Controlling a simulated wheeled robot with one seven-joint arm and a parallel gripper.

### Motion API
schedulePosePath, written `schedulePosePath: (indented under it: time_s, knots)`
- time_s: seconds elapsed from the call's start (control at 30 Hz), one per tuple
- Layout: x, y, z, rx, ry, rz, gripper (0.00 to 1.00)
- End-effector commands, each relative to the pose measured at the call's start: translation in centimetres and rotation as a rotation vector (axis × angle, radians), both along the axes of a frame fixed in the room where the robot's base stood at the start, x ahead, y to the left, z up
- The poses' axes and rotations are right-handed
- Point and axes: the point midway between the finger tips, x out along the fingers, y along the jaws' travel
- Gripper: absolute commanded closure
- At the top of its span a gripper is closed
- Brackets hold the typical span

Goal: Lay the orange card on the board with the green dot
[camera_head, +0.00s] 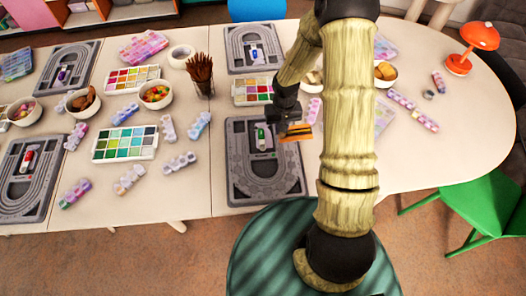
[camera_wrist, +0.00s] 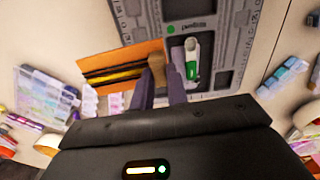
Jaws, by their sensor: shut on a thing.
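The orange card (camera_head: 297,132) carries dark and yellow stripes; in the wrist view (camera_wrist: 115,62) it extends left from my fingers. My gripper (camera_head: 284,122) is shut on the card at one edge; the fingers (camera_wrist: 160,76) also show in the wrist view. The grey bead board (camera_head: 240,186) lies on the table under and left of the card in the head view. In the wrist view the board (camera_wrist: 232,52) shows a green dot (camera_wrist: 171,29) beside printed lettering. A white and green tool (camera_wrist: 192,58) lies on it. The card appears held above the board's right edge; its exact height is unclear.
Other grey boards lie at the back (camera_head: 235,55), at the left front (camera_head: 14,190) and at the back left. A green-blue palette (camera_head: 125,155) and several bead strips lie left of the near board. A palette (camera_head: 252,101) sits just behind it. My arm hides part of the table right of it.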

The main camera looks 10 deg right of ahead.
Motion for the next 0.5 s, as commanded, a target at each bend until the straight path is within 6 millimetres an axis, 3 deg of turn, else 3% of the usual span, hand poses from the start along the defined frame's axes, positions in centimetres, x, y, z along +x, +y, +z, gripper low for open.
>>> schedulePosePath:
  time_s: [0.17, 0.33, 0.5]
  knots:
    - [-0.5, 1.3, -0.3, 0.002, -0.002, -0.001, 1.0]
    - [-2.4, 5.3, -0.6, 0.005, -0.003, -0.003, 1.0]
    - [-5.7, 9.5, -0.8, 0.004, -0.002, -0.013, 1.0]
